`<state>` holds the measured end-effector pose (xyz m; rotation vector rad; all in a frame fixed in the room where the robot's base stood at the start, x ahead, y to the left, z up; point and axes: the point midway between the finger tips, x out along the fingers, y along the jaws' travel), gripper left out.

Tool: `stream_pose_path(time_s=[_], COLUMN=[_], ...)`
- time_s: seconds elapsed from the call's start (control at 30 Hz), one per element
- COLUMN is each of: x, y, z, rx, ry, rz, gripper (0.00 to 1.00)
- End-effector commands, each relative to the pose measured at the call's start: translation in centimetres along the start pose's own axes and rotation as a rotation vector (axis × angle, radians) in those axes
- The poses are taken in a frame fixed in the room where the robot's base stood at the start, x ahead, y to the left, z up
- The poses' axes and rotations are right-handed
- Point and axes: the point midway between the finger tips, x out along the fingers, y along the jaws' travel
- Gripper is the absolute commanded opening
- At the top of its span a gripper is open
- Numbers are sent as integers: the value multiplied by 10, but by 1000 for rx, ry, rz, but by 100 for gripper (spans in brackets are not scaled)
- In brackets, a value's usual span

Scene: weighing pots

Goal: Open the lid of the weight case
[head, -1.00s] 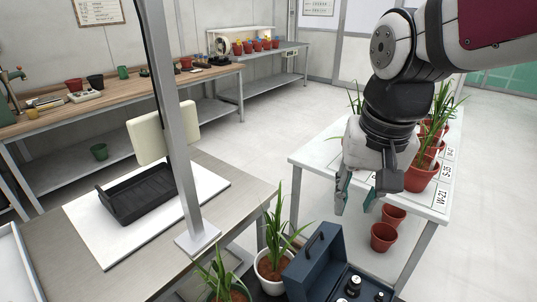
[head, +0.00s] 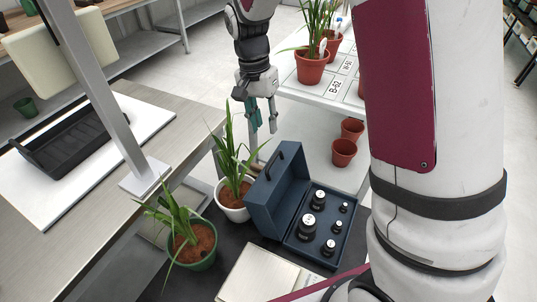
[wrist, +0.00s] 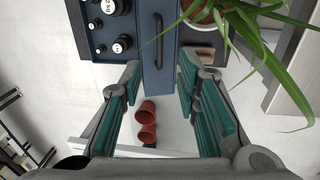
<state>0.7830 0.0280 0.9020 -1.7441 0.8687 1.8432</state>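The dark blue weight case (head: 300,262) sits on a dark surface with its lid (head: 272,203) standing raised on its left side. A black handle (head: 287,160) is on the lid. Several black weights (head: 308,227) with pale tops stand inside the case. My gripper (head: 263,128) points down behind the lid, apart from it. In the wrist view my gripper (wrist: 158,72) is open and empty, with the lid (wrist: 178,55) and handle (wrist: 158,40) ahead, in line with the gap between the fingers. The weights also show in the wrist view (wrist: 122,43).
A plant in a white pot (head: 234,212) stands close left of the case, and one in a green pot (head: 197,258) stands farther left. Empty red pots (head: 344,152) sit behind the case. A metal post (head: 104,95) rises at left.

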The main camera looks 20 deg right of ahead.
Motion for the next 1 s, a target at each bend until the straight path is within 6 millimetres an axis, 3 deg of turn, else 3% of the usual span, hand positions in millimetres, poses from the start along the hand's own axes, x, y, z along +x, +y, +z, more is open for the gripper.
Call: stream_pose_path(time_s=[0.4, 0.6, 1.0], x=[81, 110, 124], y=[1, 0, 0], z=[1, 1, 0], rx=[-1, -2, -2], ry=[-3, -3, 0], rz=[3, 2, -1], gripper=[30, 30, 30])
